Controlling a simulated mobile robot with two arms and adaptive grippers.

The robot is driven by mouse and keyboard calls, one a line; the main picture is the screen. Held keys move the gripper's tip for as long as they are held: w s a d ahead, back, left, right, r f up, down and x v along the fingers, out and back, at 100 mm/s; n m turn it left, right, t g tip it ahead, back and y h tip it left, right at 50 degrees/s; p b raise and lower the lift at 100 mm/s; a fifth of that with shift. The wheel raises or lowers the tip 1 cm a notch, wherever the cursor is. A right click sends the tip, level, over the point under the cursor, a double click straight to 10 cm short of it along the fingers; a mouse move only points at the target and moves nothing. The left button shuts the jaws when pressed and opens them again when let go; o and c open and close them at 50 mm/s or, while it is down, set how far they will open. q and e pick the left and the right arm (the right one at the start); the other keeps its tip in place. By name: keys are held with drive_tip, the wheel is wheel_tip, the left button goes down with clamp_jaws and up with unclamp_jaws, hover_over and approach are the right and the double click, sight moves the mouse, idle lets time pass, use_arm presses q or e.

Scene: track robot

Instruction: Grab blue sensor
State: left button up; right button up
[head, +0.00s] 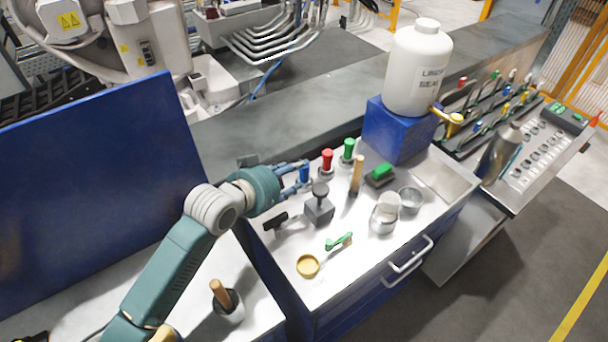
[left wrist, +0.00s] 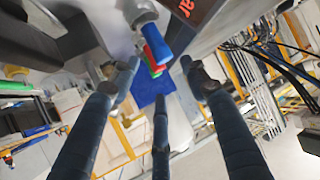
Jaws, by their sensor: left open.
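The blue sensor (head: 305,173) stands upright on the light worktop (head: 345,262), left of a red one (head: 327,161) and a green one (head: 348,150). My left gripper (head: 297,178) reaches it from the left with its fingers open at the sensor, which it partly hides. In the left wrist view the blue sensor (left wrist: 155,38) is ahead of the open fingers (left wrist: 160,70), with the red and green ones lined up behind it. I cannot tell whether a finger touches it. My right gripper is not in view.
A grey block with a dark knob (head: 319,208) stands close in front of the gripper. A blue panel (head: 90,195) rises behind my arm.

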sight(304, 175)
use_arm(q)
drive_tip(key=p+x, duration=0.1)
drive_tip(key=x, duration=0.4)
drive_tip(key=shift+w+a+f+p, duration=0.25)
drive_tip(key=shift+a+p, duration=0.05)
drive_tip(key=shift+p, duration=0.05)
drive_tip(key=shift+w+d+f, duration=0.2)
drive_tip(key=shift+w, duration=0.05)
drive_tip(key=shift+a, duration=0.1)
drive_tip(key=c, duration=0.4)
clamp_jaws()
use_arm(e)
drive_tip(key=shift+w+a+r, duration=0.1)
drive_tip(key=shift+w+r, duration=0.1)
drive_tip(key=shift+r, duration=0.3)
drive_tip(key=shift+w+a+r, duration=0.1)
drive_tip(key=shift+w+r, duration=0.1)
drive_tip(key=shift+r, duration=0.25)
